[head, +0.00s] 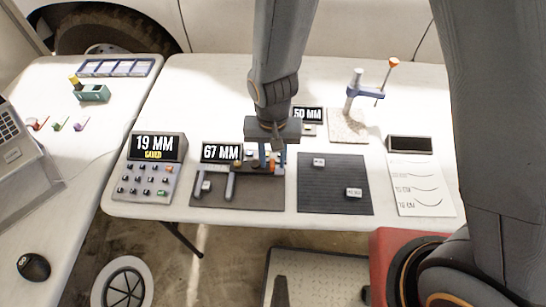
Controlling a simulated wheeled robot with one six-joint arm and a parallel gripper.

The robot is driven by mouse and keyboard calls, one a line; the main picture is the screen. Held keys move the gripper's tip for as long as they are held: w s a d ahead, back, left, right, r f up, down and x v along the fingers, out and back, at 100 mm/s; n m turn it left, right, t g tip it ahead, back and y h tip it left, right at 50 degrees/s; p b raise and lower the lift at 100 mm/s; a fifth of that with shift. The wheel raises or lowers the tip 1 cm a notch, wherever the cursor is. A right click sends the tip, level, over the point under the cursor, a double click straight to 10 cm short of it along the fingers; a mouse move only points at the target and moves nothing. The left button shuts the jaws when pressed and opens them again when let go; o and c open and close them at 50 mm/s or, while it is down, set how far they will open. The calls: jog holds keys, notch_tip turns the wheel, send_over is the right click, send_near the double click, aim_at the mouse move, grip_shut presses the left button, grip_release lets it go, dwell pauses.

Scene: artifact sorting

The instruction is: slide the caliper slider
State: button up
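The caliper (230,187) lies on a dark mat (262,198) near the table's front edge. It looks like a dark bar with two upright jaws, and a small light block (206,186) is by the left jaw. A display reading "67 MM" (221,152) stands behind it. My gripper (271,160) points down over the right end of the caliper, by a small orange part. The fingers and the slider overlap there, so I cannot tell whether they touch or grip it.
A keypad unit reading "19 MM SAVED" (157,146) stands left of the mat. A ribbed black mat (335,185) with two small labelled blocks lies to the right. A "50 MM" display (307,115) and a stand (352,105) are behind. A paper sheet (420,190) lies at right.

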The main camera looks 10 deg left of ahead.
jog(key=shift+r+b, duration=0.6)
jog(key=shift+r, duration=3.3)
